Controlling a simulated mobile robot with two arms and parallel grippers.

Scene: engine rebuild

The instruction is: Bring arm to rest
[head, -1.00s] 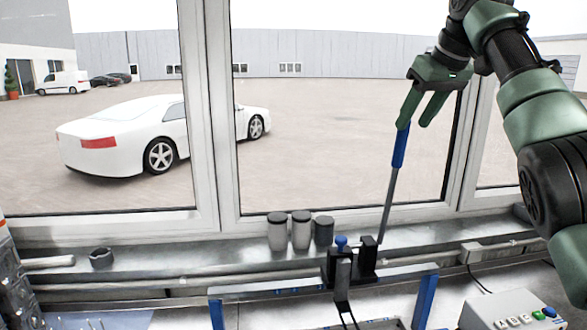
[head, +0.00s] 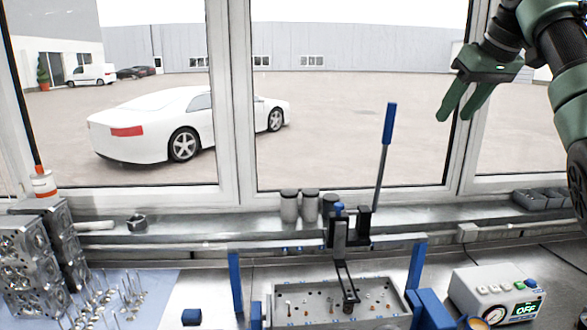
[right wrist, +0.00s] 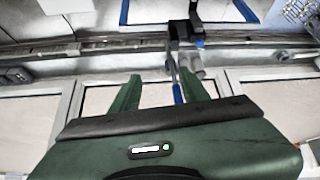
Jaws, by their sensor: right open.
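My right gripper (head: 462,112) is open and empty, raised in front of the window at the upper right of the head view. Its two green fingers also show in the right wrist view (right wrist: 160,92). A lever with a blue handle (head: 389,123) stands nearly upright to the left of the gripper, apart from it. The lever rises from a black press-like fixture (head: 348,229) at the bench's back. In the right wrist view the blue handle (right wrist: 178,93) appears between the fingers, beyond them. My left gripper is not in view.
A grey tray (head: 265,290) with small parts lies below the fixture, between blue posts (head: 236,282). A control box reading OFF (head: 500,291) stands at the right. Engine heads (head: 28,265) and valves (head: 112,293) are at the left. Grey cylinders (head: 289,207) stand on the sill.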

